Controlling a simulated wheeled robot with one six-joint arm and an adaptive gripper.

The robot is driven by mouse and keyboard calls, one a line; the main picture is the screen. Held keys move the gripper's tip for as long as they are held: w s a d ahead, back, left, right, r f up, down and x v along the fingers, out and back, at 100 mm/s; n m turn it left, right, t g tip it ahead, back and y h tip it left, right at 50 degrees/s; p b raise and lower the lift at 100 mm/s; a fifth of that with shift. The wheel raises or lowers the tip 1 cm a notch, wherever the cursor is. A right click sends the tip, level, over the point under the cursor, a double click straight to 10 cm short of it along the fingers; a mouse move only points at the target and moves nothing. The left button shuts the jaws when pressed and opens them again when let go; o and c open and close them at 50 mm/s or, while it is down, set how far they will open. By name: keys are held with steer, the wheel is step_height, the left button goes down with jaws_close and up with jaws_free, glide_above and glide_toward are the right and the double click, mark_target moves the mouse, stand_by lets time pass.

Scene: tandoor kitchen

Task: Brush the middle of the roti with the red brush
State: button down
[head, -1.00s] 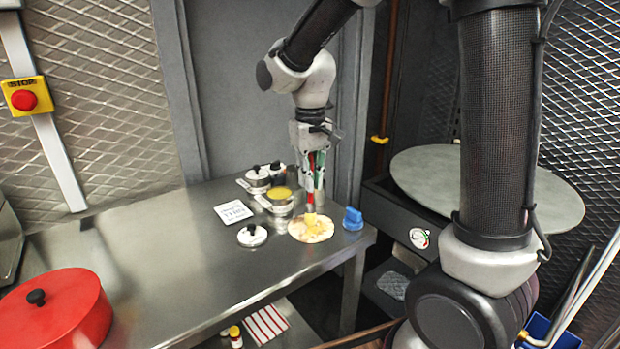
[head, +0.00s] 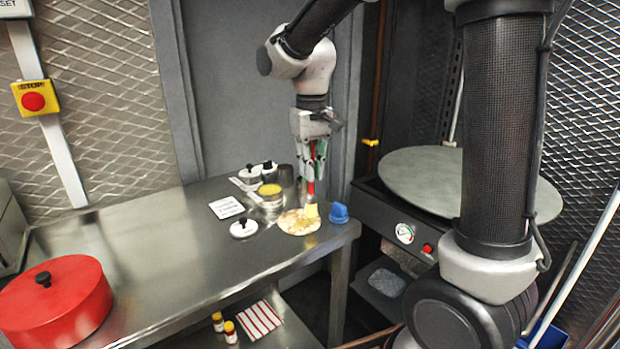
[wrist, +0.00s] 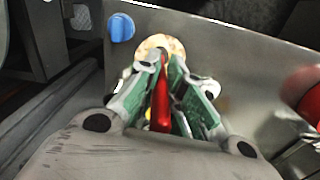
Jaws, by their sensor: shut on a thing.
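The roti (head: 297,224) lies flat on the steel table near its right end, pale with browned patches and a yellow patch on it. My gripper (head: 312,172) points down above it, shut on the red brush (head: 311,188). In the wrist view the brush's red handle (wrist: 161,100) stands between the green-padded fingers (wrist: 163,88), with the roti (wrist: 158,44) just beyond. The brush's lower end is at or just over the roti's yellow patch. I cannot tell whether it touches.
A blue object (head: 338,213) stands right of the roti. A red lidded pot (head: 55,298) is at the front left. The table's middle is clear.

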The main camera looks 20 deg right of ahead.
mark_target(311, 193)
steer(key=shift+r, duration=2.2)
